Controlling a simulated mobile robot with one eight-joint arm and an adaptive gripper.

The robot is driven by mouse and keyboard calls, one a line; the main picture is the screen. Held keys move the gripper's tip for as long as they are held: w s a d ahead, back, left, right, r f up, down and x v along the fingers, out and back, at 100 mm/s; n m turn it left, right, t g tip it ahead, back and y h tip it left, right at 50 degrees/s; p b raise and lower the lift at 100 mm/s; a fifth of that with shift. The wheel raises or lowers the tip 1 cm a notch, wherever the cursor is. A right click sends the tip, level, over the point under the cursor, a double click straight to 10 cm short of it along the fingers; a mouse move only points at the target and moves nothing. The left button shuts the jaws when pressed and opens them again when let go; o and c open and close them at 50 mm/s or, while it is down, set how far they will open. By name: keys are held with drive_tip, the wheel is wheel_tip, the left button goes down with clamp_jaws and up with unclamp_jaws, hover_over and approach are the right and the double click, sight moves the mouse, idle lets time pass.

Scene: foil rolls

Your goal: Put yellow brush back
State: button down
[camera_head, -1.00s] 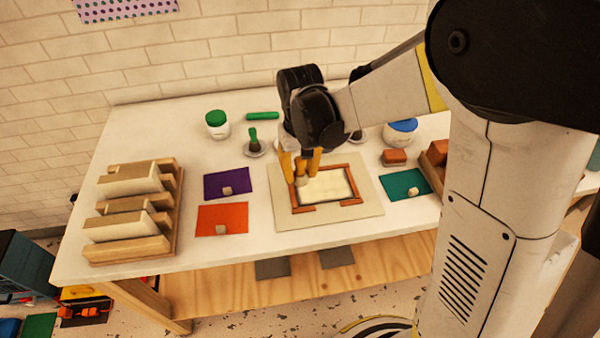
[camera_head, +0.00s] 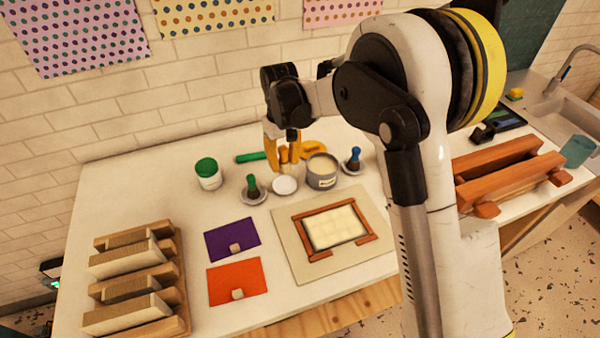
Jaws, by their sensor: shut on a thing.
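My gripper (camera_head: 282,157) has yellow-orange fingers and is shut on the yellow brush (camera_head: 284,156), which is small and partly hidden between them. The gripper hangs over the back middle of the white table. A round white dish (camera_head: 285,186) lies just below it in the picture, with no brush seen in it. I cannot tell the exact height of the brush above the dish. A green-handled brush (camera_head: 252,185) stands in a dish to the left, and a blue-handled brush (camera_head: 354,157) stands in a dish to the right.
A grey can (camera_head: 322,172) stands close right of the gripper, with a yellow object (camera_head: 313,149) behind it. A green-lidded jar (camera_head: 208,173) and a green roller (camera_head: 251,157) are left. A framed panel (camera_head: 336,227), purple card (camera_head: 232,240) and orange card (camera_head: 237,281) lie in front.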

sight(285, 186)
drive_tip(key=shift+w+a+f, duration=0.15)
drive_tip(key=shift+w, duration=0.55)
drive_tip(key=shift+s+f+b, duration=0.15)
drive_tip(key=shift+f+b, duration=0.2)
drive_tip(key=shift+f, duration=0.05)
drive_tip(key=shift+f+b, duration=2.1)
drive_tip(key=shift+f, duration=1.3)
drive_tip(key=shift+f+b, duration=0.45)
drive_tip(key=shift+f, duration=0.15)
drive_tip(key=shift+c, duration=2.1)
unclamp_jaws()
drive_tip(key=shift+r, duration=0.1)
drive_tip(key=shift+r+p, duration=2.65)
drive_tip(key=shift+r, duration=1.8)
